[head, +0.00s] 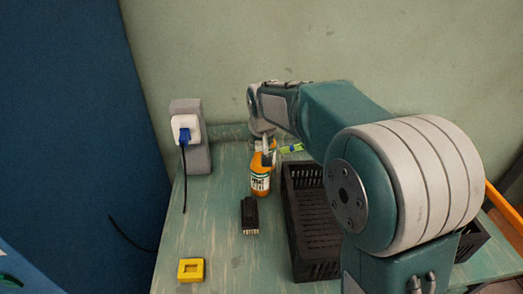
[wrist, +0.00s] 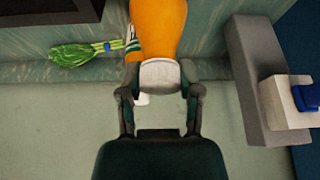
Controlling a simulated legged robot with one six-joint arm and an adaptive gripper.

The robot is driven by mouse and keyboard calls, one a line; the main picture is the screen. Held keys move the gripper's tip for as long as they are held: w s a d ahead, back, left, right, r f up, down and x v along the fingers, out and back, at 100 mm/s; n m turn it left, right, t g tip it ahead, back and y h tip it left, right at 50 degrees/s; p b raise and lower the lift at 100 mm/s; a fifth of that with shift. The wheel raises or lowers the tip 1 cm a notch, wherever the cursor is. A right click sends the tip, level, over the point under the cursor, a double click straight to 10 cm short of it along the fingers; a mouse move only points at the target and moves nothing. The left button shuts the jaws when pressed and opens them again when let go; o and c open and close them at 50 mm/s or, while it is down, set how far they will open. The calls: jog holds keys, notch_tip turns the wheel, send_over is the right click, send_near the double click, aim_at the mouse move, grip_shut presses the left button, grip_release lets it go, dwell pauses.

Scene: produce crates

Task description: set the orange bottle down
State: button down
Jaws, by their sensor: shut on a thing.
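The orange bottle (head: 260,173) is upright over the left part of the table, with a white and green label. Its lower end is at or very near the tabletop; I cannot tell if it touches. My gripper (head: 262,146) is above it, shut on its top. In the wrist view my gripper (wrist: 160,88) has one finger on each side of the pale cap of the orange bottle (wrist: 158,28). The bottle's lower end is out of that view.
A black crate (head: 290,215) stands right of the bottle. A dark brush-like object (head: 249,215) and a yellow block (head: 191,270) lie nearer the front. A green bunch (wrist: 85,53) lies near the wall. A grey post (head: 196,150) with a socket stands at the back left.

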jog(key=shift+f, duration=1)
jog(key=shift+c, duration=1.4)
grip_release()
jog(key=v, duration=1.2)
jog(key=s+d, duration=0.3)
jog(key=s, duration=0.4)
jog(key=s+d+r, duration=0.1)
jog(key=s+d, duration=0.3)
jog(key=s, duration=0.2)
jog(key=shift+s+m+t, duration=0.3)
jog(key=shift+s, duration=0.05)
jog(key=shift+o, duration=0.6)
jog(key=s+d+f, duration=0.1)
jog(key=s+f, duration=0.2)
jog(key=s, duration=0.3)
jog(key=s+d+f, duration=0.2)
jog(key=s, duration=0.5)
jog(key=shift+s+f, duration=0.15)
jog(key=shift+f, duration=0.25)
